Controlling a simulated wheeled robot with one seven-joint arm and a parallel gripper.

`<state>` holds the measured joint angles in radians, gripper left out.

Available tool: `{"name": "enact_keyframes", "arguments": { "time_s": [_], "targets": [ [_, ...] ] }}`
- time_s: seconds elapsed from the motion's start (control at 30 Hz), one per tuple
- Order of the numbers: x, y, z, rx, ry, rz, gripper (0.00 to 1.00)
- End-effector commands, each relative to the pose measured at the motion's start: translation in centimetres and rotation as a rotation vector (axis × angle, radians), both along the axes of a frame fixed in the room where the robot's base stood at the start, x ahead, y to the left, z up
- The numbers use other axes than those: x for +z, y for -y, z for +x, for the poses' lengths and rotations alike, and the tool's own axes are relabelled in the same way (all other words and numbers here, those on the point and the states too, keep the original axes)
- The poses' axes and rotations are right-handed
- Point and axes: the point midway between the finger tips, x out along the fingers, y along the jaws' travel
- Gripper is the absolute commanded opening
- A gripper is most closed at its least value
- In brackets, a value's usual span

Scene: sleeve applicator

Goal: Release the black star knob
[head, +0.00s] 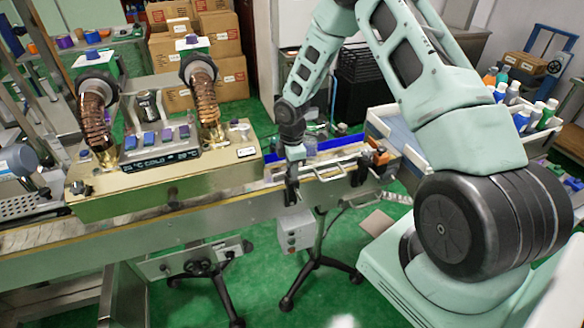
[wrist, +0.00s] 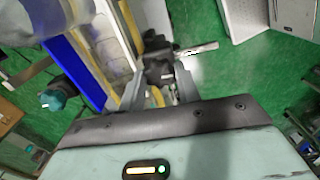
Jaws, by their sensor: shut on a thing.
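My gripper (head: 292,178) reaches down to the front side rail of the conveyor, right of the heat tunnel machine. In the wrist view, my gripper (wrist: 159,88) has its two grey fingers on either side of the black star knob (wrist: 159,72) and is shut on it. A pale metal rod (wrist: 200,50) sticks out to the right beside the knob. In the head view the knob (head: 291,195) is a small dark shape at the fingertips, partly hidden by them.
The machine (head: 160,165) with two copper-coloured hoses stands left of my gripper. A grey control box (head: 297,230) hangs below the rail. A bin (head: 395,125) and several bottles are at the right.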

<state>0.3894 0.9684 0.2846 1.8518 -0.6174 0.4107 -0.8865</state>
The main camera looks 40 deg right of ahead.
Motion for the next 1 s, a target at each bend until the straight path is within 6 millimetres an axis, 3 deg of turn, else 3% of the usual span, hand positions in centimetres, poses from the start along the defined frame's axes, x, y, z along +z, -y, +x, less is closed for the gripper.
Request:
{"name": "enact_keyframes", "arguments": {
  "time_s": [0.67, 0.7, 0.77, 1.0],
  "targets": [
    [0.07, 0.05, 0.07, 0.070, 0.002, -0.002, 0.10],
    [0.07, 0.05, 0.07, 0.070, 0.002, -0.002, 0.36],
    [0.07, 0.05, 0.07, 0.069, 0.002, -0.002, 0.52],
    [0.03, 0.02, 0.03, 0.068, 0.001, 0.000, 0.55]
  ]
}}
